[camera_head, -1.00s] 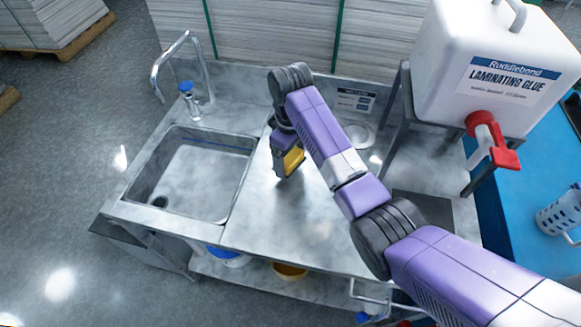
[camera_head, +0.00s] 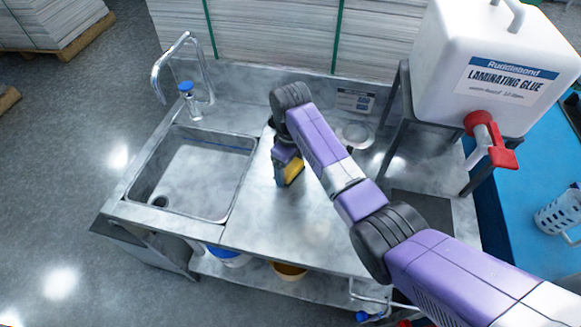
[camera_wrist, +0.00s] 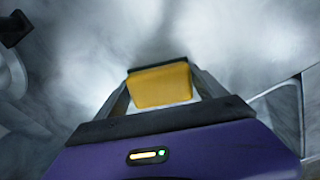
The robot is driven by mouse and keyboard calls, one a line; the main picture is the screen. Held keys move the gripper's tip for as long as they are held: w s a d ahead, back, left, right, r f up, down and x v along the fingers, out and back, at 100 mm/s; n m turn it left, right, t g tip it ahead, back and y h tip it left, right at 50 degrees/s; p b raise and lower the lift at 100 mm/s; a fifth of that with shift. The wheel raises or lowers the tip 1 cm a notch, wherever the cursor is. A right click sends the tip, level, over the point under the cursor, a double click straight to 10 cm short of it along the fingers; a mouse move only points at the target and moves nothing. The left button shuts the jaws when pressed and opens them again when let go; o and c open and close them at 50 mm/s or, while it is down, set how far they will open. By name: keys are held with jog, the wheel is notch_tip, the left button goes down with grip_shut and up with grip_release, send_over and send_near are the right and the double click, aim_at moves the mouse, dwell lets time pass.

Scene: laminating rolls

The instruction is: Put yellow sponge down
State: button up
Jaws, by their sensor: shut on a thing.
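The yellow sponge (camera_wrist: 160,86) is between the two fingers of my gripper (camera_wrist: 160,88) in the wrist view, with a dark strip along its far edge. In the head view the sponge (camera_head: 293,171) shows at the end of my gripper (camera_head: 289,179), low over the metal counter (camera_head: 275,220), right of the sink. My gripper is shut on it and points down. I cannot tell whether the sponge touches the counter.
The sink basin (camera_head: 195,175) with its tap (camera_head: 180,65) lies to the left. A white glue container (camera_head: 490,65) with a red tap stands on a metal stand at the right. A dark plate (camera_head: 422,208) lies below it. The counter's front middle is clear.

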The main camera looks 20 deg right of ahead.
aim_at(290, 167)
jog(key=shift+s+f, duration=0.2)
jog(key=shift+f, duration=0.4)
jog(key=o, duration=1.5)
jog(key=shift+f, duration=0.15)
jog(key=shift+o, duration=0.2)
jog(key=shift+a, duration=0.1)
notch_tip(290, 167, up, 14)
jog(key=p, duration=0.1)
jog(key=shift+w+p, duration=0.25)
jog(key=shift+p, duration=0.15)
jog(key=shift+f, duration=0.1)
